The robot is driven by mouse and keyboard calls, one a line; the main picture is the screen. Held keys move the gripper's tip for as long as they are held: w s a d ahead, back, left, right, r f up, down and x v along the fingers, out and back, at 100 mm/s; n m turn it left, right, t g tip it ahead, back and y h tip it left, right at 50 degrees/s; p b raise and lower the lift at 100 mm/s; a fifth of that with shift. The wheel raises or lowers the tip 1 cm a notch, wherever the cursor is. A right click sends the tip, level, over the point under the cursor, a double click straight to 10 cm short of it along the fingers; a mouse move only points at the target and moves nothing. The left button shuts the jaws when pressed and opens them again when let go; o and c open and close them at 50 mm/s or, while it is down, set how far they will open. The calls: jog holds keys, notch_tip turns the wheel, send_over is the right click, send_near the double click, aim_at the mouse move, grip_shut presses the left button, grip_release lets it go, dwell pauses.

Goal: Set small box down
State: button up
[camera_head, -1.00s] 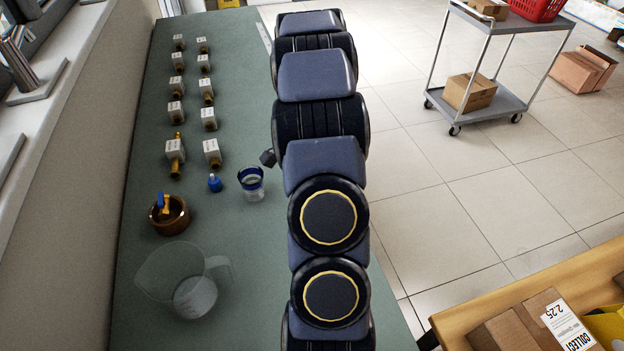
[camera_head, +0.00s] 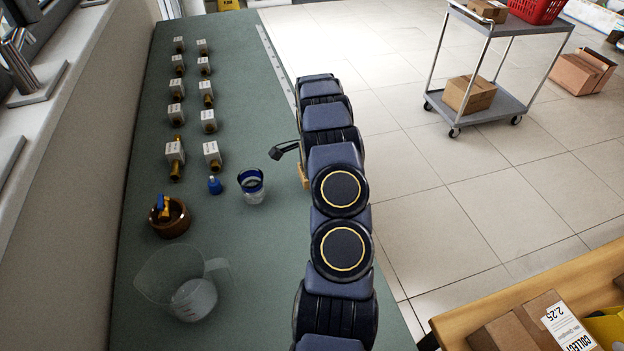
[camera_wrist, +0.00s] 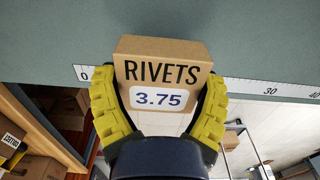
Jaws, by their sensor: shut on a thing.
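The small box (camera_wrist: 162,70) is brown cardboard, marked RIVETS and 3.75. In the wrist view my gripper (camera_wrist: 160,84) is shut on it, with a yellow-padded finger against each side. The box is at the green bench's (camera_wrist: 60,30) ruler edge, overlapping the ruler strip in the picture. I cannot tell whether its underside touches the bench. In the head view only a tan sliver of the box (camera_head: 304,176) shows left of my arm; the arm hides the rest of it and most of the gripper.
Two rows of labelled brass fittings (camera_head: 206,93) stand on the bench. Nearer are a blue-rimmed cup (camera_head: 251,187), a small blue bottle (camera_head: 214,185), a brown bowl (camera_head: 170,223) and a clear jug (camera_head: 178,279). Bare bench lies between these and my arm. A trolley (camera_head: 490,104) stands on the floor.

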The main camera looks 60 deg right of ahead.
jog(key=shift+w+d+f, duration=0.1)
jog(key=shift+d+f, duration=0.1)
jog(key=shift+f, duration=1.5)
jog(key=o, duration=1)
jog(key=shift+f, duration=0.15)
notch_tip(320, 180, up, 12)
jog(key=shift+a+r, duration=0.1)
jog(key=shift+r, duration=0.1)
